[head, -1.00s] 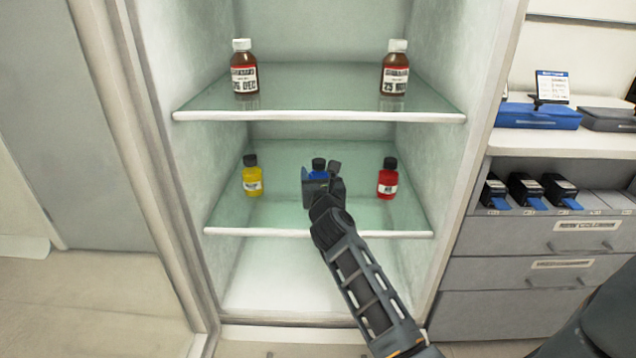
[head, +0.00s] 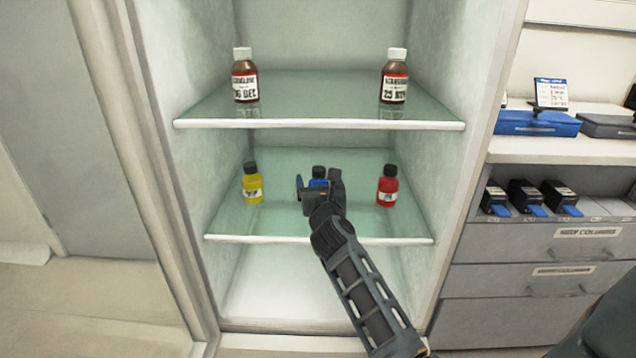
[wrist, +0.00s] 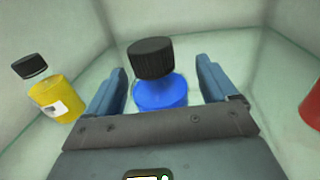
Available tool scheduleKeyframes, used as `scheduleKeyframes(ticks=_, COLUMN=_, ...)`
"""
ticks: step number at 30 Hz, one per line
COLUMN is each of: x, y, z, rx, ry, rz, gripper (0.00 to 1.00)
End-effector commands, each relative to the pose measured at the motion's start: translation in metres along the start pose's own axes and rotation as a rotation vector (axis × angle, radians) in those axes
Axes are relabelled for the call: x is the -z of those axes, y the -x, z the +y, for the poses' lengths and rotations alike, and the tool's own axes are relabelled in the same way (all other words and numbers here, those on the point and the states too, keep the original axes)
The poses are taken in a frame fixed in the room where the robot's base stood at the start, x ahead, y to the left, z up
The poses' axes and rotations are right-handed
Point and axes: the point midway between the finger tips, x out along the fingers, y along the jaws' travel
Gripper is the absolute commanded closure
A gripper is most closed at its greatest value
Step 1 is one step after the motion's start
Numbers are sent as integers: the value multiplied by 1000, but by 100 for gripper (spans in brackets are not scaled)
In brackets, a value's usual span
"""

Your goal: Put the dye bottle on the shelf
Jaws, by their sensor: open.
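The blue dye bottle (head: 318,174) with a black cap stands upright on the lower glass shelf (head: 270,222), between a yellow bottle (head: 252,186) and a red bottle (head: 387,188). My gripper (head: 320,186) is open in front of it and partly hides it in the head view. In the wrist view the blue bottle (wrist: 160,92) shows upright between the two spread fingers (wrist: 168,88), with a gap on each side. Its lower part is hidden behind the gripper body.
The upper glass shelf (head: 320,116) holds two brown bottles with white caps, one left (head: 244,76) and one right (head: 394,78). The cabinet's side walls enclose the shelves. Drawers (head: 560,243) and a counter with a blue case (head: 538,123) stand at the right.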

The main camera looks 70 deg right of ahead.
Motion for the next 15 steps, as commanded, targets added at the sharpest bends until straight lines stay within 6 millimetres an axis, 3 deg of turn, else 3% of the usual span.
scheduleKeyframes(ticks=15, x=2, y=95, z=0, rx=-2, ry=2, rz=3, gripper=14)
